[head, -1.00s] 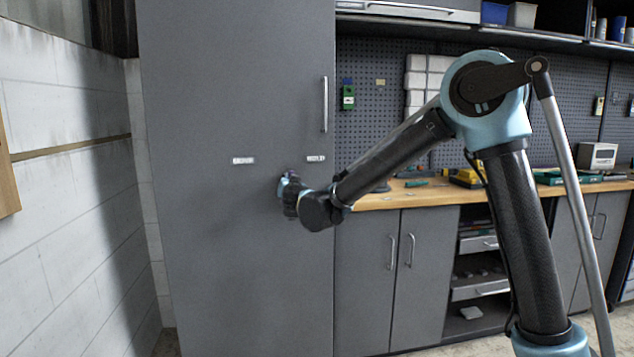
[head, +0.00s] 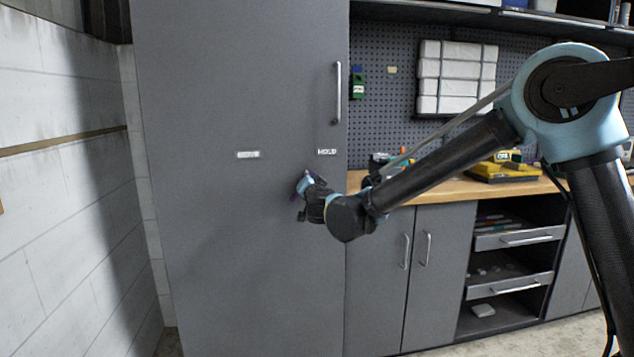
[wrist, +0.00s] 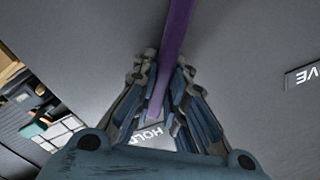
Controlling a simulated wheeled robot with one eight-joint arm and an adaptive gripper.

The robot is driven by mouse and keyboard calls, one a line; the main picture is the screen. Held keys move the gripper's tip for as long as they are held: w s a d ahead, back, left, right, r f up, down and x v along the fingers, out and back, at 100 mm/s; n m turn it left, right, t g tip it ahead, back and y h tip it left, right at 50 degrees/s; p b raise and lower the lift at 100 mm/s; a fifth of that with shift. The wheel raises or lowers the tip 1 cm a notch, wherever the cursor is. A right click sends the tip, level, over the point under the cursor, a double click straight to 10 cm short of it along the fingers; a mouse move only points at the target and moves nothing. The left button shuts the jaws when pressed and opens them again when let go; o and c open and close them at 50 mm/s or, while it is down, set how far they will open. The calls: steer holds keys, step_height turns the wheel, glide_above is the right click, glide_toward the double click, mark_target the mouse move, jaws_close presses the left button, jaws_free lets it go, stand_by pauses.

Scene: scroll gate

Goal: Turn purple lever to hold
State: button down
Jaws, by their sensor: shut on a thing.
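The purple lever (wrist: 176,40) runs down from the top edge of the wrist view, between my fingers. Its free end points toward the HOLD label (wrist: 150,135), partly covered by my fingers in this view. My gripper (wrist: 160,78) is shut on the lever. In the head view my gripper (head: 305,190) is at the grey cabinet door, just below and left of the HOLD label (head: 327,152). The other label, MOVE (wrist: 304,76), lies at the right of the wrist view. My gripper hides most of the lever in the head view.
The tall grey cabinet (head: 230,260) has a vertical handle (head: 338,92) above the HOLD label. A wooden workbench (head: 440,192) with tools stands to the right. A white block wall (head: 60,230) is at the left.

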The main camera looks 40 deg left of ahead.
steer(key=shift+w+d, duration=0.15)
steer(key=shift+w, duration=0.05)
steer(key=c, duration=1.6)
jaws_free()
steer(key=shift+s, duration=0.15)
steer(key=v, duration=1.1)
steer(key=shift+s+d, duration=0.2)
steer(key=shift+d, duration=0.15)
